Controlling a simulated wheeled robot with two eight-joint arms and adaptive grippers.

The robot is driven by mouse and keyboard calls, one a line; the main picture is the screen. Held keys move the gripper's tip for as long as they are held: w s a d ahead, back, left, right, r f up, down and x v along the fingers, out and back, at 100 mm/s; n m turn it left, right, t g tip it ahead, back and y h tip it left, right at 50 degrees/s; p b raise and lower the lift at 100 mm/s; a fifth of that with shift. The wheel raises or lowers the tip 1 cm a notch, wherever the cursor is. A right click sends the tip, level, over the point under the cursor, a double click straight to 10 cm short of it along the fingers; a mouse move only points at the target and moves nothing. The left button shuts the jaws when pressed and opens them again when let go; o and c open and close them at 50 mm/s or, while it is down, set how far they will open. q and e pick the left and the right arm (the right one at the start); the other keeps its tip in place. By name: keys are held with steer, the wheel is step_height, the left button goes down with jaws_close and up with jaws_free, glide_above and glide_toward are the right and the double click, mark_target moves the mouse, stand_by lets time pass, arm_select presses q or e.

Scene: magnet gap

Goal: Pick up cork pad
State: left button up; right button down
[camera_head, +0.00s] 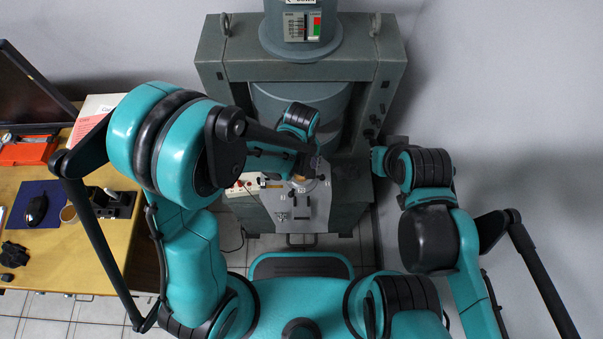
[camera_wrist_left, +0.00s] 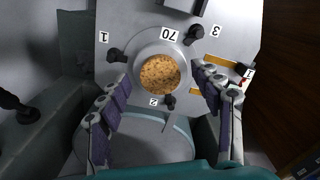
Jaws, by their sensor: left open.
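The cork pad (camera_wrist_left: 160,74) is a round, speckled tan disc in a pale round holder marked 70 on a grey metal plate (camera_wrist_left: 132,22), seen in the left wrist view. In the head view a small tan part of the cork pad (camera_head: 298,180) shows below my left gripper (camera_head: 308,164). In the left wrist view my left gripper (camera_wrist_left: 163,77) is open, one finger on each side of the cork pad, apart from it. The fingers' height above the plate is hard to judge. My right arm reaches in from the right; its gripper's jaws cannot be made out.
The plate carries dark knobs (camera_wrist_left: 117,55) marked 1, 2 and 3 around the holder. The large grey machine (camera_head: 300,70) stands behind. A wooden desk (camera_head: 95,250) at left bears a mouse (camera_head: 37,209) on a blue mat and a red box (camera_head: 28,152).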

arm_select(q)
steer(key=c, duration=0.9)
